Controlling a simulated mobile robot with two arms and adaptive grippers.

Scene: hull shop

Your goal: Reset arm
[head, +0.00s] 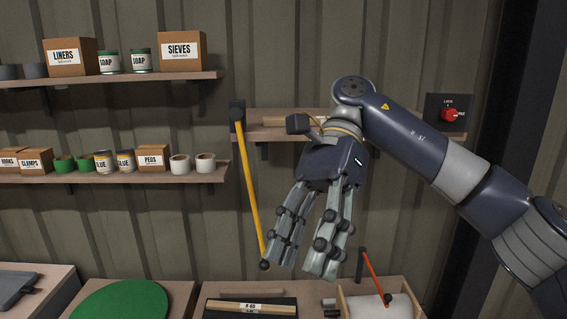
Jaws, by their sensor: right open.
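My right gripper (302,270) hangs in the middle of the head view with its fingers pointing down. Its fingers are apart and nothing is between them. Its arm comes in from the right and covers part of the shelf behind it. My left gripper is not in the picture. A yellow bar (249,190) hangs at a slant from a dark wall bracket, just left of the gripper, with a dark knob at its lower end. I cannot tell whether the gripper touches it.
Below stand a wooden box (345,304) with a white roll and a red-orange lever (374,276), a dark tray (222,308) and a green disc (122,301). Shelves (110,179) with boxes and cans line the left wall. A red knob (450,115) is at the right.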

